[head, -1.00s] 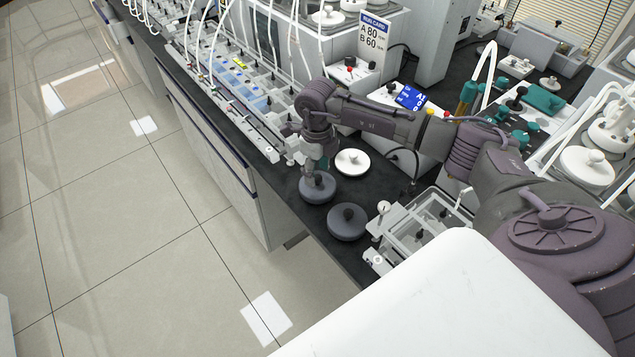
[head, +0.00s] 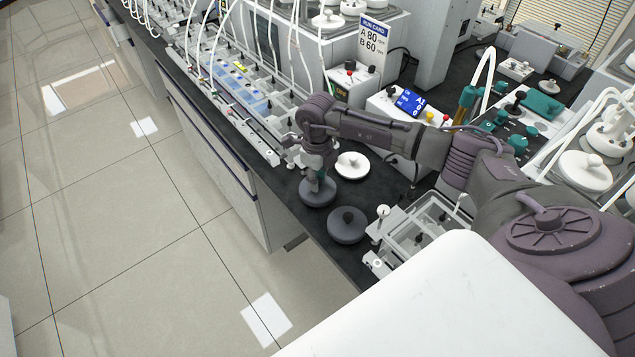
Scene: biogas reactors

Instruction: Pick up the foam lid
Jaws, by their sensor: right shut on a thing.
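Two dark grey round lids lie on the black bench top near its front edge. I cannot tell for certain which is the foam lid. My right gripper (head: 317,184) points down over the farther grey lid (head: 322,198) and is shut on its knob, which the fingers hide. That lid looks flat and at bench height; I cannot see any gap under it. The nearer grey lid (head: 347,231), with a black knob, lies free. My left gripper is not in view.
A white lid (head: 352,171) with a knob lies just behind the held lid. A clear open box (head: 418,232) stands to the right. A rack with tubes (head: 238,82) runs along the bench at left. The bench edge is close to the lids.

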